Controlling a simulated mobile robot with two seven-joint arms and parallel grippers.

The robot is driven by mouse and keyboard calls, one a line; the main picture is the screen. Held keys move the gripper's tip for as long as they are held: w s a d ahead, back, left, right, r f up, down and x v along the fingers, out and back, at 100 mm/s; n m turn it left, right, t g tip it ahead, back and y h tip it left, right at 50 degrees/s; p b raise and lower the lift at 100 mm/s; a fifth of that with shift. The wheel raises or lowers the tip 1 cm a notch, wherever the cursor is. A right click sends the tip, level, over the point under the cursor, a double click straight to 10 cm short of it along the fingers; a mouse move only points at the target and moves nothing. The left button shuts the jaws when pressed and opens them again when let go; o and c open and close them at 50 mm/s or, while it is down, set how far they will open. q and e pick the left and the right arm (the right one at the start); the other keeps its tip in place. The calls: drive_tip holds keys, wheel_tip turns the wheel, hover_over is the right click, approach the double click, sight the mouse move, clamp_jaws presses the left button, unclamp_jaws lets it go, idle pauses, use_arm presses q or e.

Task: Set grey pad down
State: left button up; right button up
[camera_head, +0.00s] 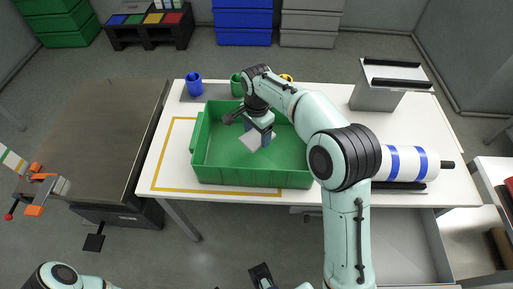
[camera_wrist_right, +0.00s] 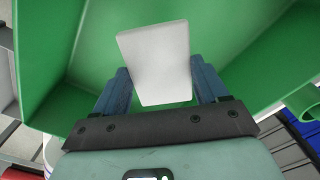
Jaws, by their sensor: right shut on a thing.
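The light grey pad (camera_head: 251,140) is between the fingers of my right gripper (camera_head: 258,137), inside the outline of the green crate (camera_head: 235,177) in the head view. In the right wrist view the flat pad (camera_wrist_right: 157,65) stands slightly tilted between the two blue fingers of the right gripper (camera_wrist_right: 160,88), with green crate walls (camera_wrist_right: 40,60) behind it. The gripper is shut on the pad. I cannot tell whether the pad touches the crate floor.
The crate is on a white table (camera_head: 160,165) with yellow tape lines (camera_head: 165,152). A blue cup (camera_head: 194,84) and a green cup (camera_head: 237,86) stand behind it. A grey box-shaped unit (camera_head: 378,98) and a white roll with blue bands (camera_head: 405,163) are to the right.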

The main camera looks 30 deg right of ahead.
sight(257, 136)
wheel_tip(257, 136, down, 8)
drive_tip(key=shift+r+b, duration=0.2)
drive_tip(key=shift+b, duration=0.3)
drive_tip(key=o, duration=1)
drive_tip(key=shift+f, duration=0.15)
wheel_tip(257, 136, up, 12)
drive_tip(key=shift+r+p, duration=0.2)
drive_tip(key=shift+p, duration=0.85)
